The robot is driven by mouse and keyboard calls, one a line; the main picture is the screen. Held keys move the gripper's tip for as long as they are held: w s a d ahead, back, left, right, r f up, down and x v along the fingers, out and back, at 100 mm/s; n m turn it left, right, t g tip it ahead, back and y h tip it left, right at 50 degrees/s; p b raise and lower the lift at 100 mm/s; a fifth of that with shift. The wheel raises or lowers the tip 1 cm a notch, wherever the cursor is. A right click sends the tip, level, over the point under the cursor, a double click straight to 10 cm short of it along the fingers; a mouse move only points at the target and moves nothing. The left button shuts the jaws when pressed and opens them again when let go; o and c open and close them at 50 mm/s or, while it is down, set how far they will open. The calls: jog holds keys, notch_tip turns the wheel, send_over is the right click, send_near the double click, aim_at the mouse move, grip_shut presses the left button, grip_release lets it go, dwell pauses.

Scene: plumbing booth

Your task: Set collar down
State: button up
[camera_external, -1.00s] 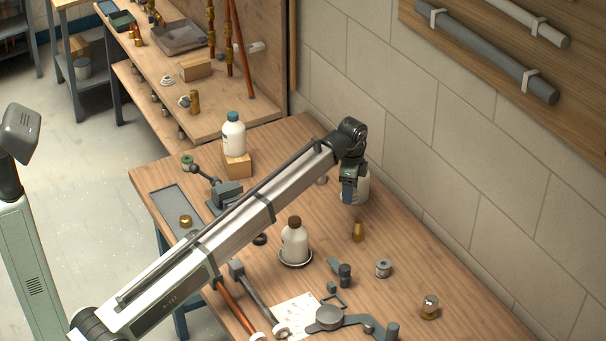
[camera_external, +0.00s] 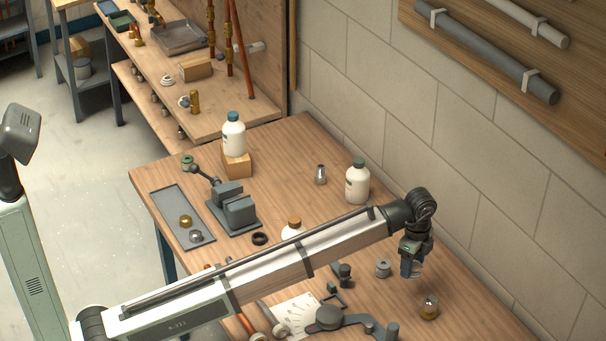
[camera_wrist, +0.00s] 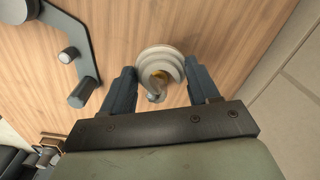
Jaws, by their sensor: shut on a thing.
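My gripper (camera_external: 412,270) is above the right part of the workbench, shut on a pale grey ring-shaped collar (camera_wrist: 155,56). In the wrist view the collar lies between the two dark fingertips (camera_wrist: 162,80), its round opening facing the camera. A little of the collar shows under the fingers in the external view (camera_external: 417,272). A brass fitting with a shiny rounded top (camera_external: 429,307) stands on the bench below and slightly right of the gripper. Brass and a shiny tip (camera_wrist: 158,88) show through the collar's opening. I cannot tell the gap between collar and fitting.
A grey metal spool (camera_external: 382,268) stands left of the gripper. A flat grey bracket tool (camera_external: 345,319) lies at the front, also visible in the wrist view (camera_wrist: 72,30). A white bottle (camera_external: 357,182) stands farther back. The block wall (camera_external: 500,190) rises along the right side.

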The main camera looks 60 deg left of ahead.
aim_at(404, 296)
jog(key=shift+s+a+f, duration=0.1)
jog(key=shift+s+a, duration=0.15)
jog(key=shift+s, duration=0.2)
jog(key=shift+f, duration=4.95)
jog(key=shift+f, duration=0.1)
jog(key=o, duration=1)
jog(key=shift+o, duration=0.2)
notch_tip(404, 296, up, 12)
